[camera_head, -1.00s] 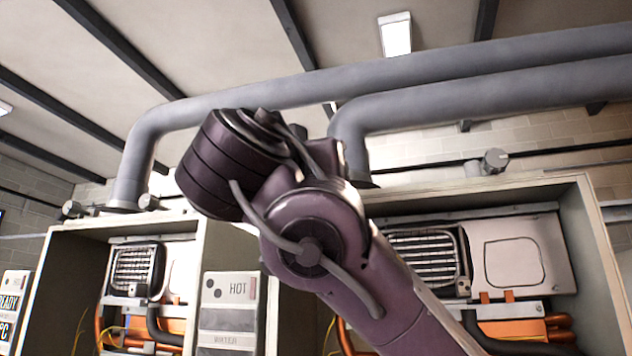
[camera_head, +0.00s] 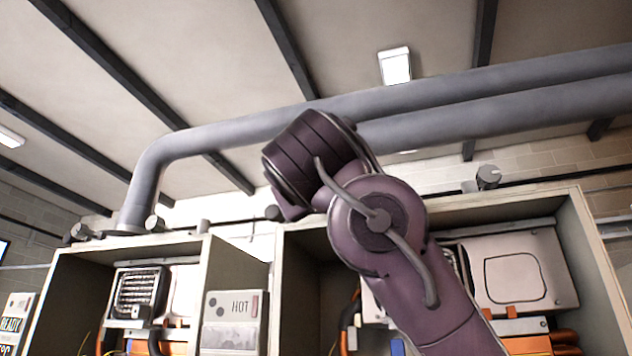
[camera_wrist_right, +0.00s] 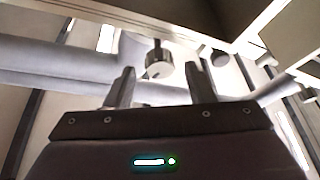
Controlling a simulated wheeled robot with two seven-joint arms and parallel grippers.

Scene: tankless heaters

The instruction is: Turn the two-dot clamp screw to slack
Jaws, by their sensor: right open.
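My right gripper (camera_wrist_right: 160,74) is open in the right wrist view, with its two fingers apart. A light grey round knob, possibly a clamp screw (camera_wrist_right: 159,64), shows beyond and between the fingertips; I see no contact. I cannot read any dots on it. My left gripper is not in view.
Thick grey pipes (camera_head: 480,120) run above the cabinets. The left open cabinet (camera_head: 55,300) and right open cabinet (camera_head: 590,260) hold heater parts. A dark round knob (camera_wrist_right: 220,57) lies beyond the right finger. A cabinet edge fills the wrist view's upper right.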

